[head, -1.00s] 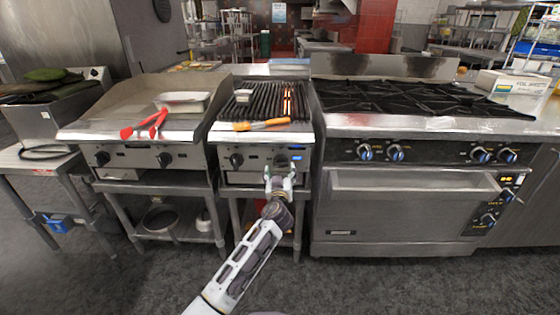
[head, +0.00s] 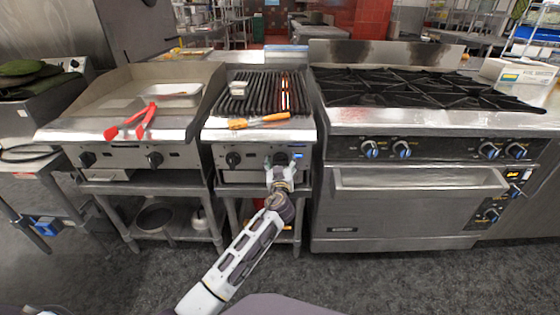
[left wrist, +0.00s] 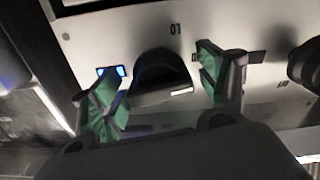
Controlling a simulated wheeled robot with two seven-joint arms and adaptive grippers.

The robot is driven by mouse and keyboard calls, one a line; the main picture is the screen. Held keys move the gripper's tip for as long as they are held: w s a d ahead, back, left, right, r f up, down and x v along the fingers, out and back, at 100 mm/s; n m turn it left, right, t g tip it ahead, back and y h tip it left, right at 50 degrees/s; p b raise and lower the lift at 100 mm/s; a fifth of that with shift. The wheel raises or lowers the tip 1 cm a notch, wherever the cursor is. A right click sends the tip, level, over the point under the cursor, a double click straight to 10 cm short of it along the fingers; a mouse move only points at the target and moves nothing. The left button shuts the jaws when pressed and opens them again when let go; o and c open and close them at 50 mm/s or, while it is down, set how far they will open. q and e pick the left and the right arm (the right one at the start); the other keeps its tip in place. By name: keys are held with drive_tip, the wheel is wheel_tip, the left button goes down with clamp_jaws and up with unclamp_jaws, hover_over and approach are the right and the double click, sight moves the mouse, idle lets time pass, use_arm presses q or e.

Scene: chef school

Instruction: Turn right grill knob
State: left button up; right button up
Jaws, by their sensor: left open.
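The grill (head: 263,136) stands in the middle of the head view, with two black knobs on its front panel. In the left wrist view the dark, rounded knob (left wrist: 160,72) sits between the two green-padded fingers of my left gripper (left wrist: 160,95). The fingers are open, one on each side, with a gap showing at both sides. A blue light (left wrist: 112,71) glows beside the knob, partly behind one finger. My right gripper is not in view.
The left grill knob (head: 233,159) is close by. A griddle (head: 130,125) with red tongs (head: 135,120) stands left; a stove (head: 420,118) stands right.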

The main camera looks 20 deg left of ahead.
use_arm(q)
drive_tip(key=c, duration=1)
